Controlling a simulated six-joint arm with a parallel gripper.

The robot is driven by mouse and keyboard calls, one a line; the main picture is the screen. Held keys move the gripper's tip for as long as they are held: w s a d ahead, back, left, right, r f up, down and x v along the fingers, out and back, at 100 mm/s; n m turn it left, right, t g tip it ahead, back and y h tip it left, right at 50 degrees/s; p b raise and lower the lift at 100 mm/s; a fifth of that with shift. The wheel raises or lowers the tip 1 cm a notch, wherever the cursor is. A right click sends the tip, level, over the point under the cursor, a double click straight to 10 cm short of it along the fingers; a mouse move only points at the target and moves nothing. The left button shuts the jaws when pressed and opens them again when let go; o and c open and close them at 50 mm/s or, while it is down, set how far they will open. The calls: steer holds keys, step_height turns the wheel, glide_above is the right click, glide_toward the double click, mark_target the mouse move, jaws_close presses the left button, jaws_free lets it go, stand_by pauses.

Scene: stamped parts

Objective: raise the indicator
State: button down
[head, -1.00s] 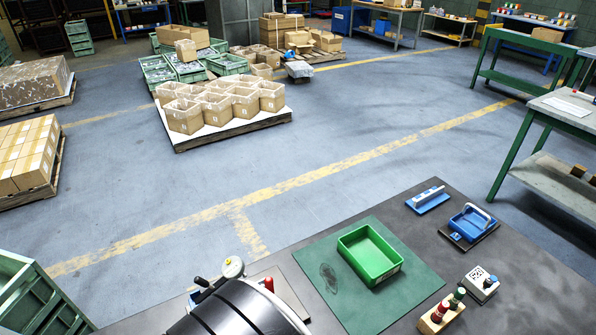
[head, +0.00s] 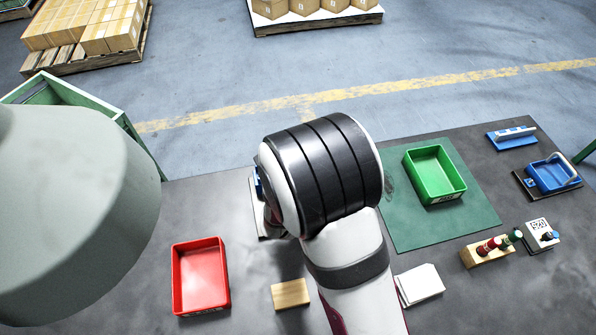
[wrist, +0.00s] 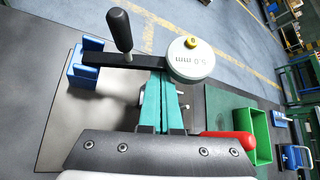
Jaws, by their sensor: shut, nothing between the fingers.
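The indicator (wrist: 190,60) shows in the wrist view as a round white disc marked "5.0 mm" with a yellow cap. It sits at the right end of a dark bar (wrist: 110,60) with an upright black handle (wrist: 121,32). A blue block (wrist: 88,62) is at the bar's left end. My gripper (wrist: 158,78) is shut and empty, its green fingertips just at the near side of the bar beside the disc. I cannot tell if they touch. In the head view my arm hides the gripper and most of this fixture; only an edge of its plate (head: 257,215) shows.
A red rounded part (wrist: 232,140) is right of the fingers. The grey table holds a red tray (head: 176,275), a wooden block (head: 290,293), a white block (head: 420,284), a green bin (head: 435,190) on a green mat (head: 410,232), and a wooden holder with pegs (head: 487,258).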

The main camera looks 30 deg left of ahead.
steer(key=shift+s+r, duration=0.1)
stand_by(0.3)
steer(key=shift+s+a+r+n+t+h, duration=0.1)
steer(key=shift+a+r+n+t+h, duration=0.1)
steer(key=shift+n+t+h, duration=0.25)
steer(key=shift+s+a+r+n+t+h, duration=0.1)
steer(key=shift+r+n+t+h, duration=0.2)
steer(key=shift+t, duration=0.25)
steer(key=s+a+r+n+t, duration=0.2)
steer(key=s+a+r, duration=0.1)
steer(key=r, duration=0.1)
steer(key=shift+s+a+h, duration=0.2)
steer(key=shift+s+h, duration=0.05)
steer(key=shift+h, duration=0.1)
steer(key=shift+s+a, duration=0.15)
steer(key=shift+a, duration=0.1)
